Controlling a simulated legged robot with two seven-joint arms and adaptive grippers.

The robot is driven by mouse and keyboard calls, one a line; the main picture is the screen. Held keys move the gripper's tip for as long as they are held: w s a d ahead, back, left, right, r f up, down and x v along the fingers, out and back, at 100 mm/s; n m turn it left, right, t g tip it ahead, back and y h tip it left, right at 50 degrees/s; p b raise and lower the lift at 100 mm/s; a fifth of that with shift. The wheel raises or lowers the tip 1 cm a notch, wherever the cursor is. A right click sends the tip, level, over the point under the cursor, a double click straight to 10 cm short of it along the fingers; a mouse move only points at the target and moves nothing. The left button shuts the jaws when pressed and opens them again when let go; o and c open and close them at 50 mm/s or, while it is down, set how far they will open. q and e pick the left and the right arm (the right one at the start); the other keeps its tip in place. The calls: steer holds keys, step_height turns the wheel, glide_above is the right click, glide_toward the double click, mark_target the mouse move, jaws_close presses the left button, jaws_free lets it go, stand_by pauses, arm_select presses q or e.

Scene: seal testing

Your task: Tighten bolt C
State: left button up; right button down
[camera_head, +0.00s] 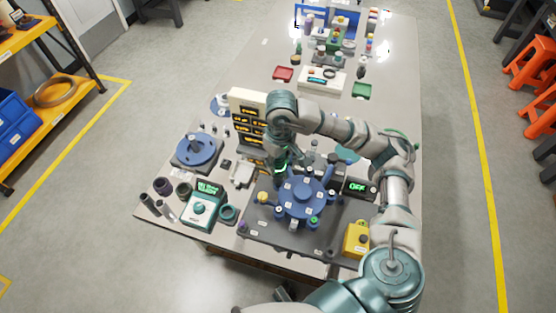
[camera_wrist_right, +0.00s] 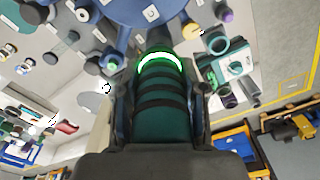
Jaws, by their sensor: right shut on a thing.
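A blue round flange (camera_head: 303,198) with several bolts around its rim sits on a dark base plate (camera_head: 262,226). Its small white labels are too small to read, so I cannot tell which bolt is C. My right gripper (camera_head: 280,158) is at the flange's far left side. It is shut on a dark green cylindrical tool with a glowing green ring (camera_wrist_right: 160,105). In the right wrist view the blue flange (camera_wrist_right: 150,10) lies just beyond the ring. Whether the tool touches a bolt is hidden. My left gripper is not in view.
A teal device with a green display (camera_head: 201,208) and a blue disc on a grey stand (camera_head: 196,149) stand to the left. A yellow box (camera_head: 356,238) and a display reading OFF (camera_head: 360,187) are on the right. A cream bin rack (camera_head: 247,104) stands behind my gripper.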

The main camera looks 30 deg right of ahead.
steer(key=shift+f+b, duration=0.1)
steer(key=shift+b, duration=0.2)
stand_by(0.6)
steer(key=shift+r, duration=0.2)
steer(key=shift+r+p, duration=1.65)
steer(key=shift+r, duration=0.75)
steer(key=shift+f, duration=0.1)
